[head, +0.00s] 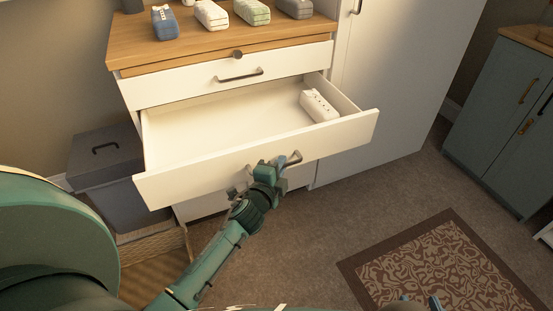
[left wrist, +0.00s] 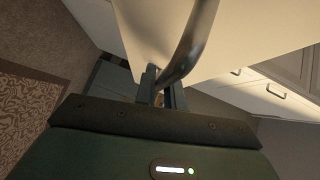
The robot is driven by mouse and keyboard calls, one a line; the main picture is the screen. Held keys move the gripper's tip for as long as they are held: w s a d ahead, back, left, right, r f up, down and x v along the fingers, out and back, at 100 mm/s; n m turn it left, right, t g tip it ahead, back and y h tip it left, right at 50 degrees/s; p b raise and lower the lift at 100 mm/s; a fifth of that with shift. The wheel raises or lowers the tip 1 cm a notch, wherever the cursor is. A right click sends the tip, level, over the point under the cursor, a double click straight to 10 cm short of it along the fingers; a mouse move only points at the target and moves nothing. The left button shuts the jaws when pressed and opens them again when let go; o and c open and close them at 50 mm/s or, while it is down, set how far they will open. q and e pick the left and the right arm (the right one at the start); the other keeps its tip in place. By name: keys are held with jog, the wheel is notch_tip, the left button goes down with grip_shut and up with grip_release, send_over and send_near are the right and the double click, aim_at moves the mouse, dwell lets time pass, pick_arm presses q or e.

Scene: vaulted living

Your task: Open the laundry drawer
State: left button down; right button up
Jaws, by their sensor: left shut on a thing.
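The white laundry drawer (head: 262,157) is pulled well out of the cabinet in the head view, with its inside showing. A white box-like item (head: 318,105) lies in its right part. My left gripper (head: 278,165) is shut on the drawer's handle (head: 293,160) at the middle of the front panel. In the left wrist view, the dark curved handle (left wrist: 190,45) passes between the fingers of my left gripper (left wrist: 160,88). A small part of what seems to be my right gripper (head: 434,302) shows at the bottom edge; its fingers cannot be made out.
Above is a shut drawer (head: 225,78) under a wooden top (head: 190,42) holding several wrapped bundles. A grey lidded bin (head: 103,160) stands left, a tall white cabinet (head: 385,80) right. A patterned rug (head: 440,265) lies on open carpet.

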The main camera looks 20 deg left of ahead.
pick_arm(q)
jog(key=shift+s+d, duration=0.4)
pick_arm(e)
jog(key=shift+d+r, duration=0.1)
pick_arm(q)
jog(key=c, duration=1.5)
grip_release()
pick_arm(e)
jog(key=shift+r, duration=0.1)
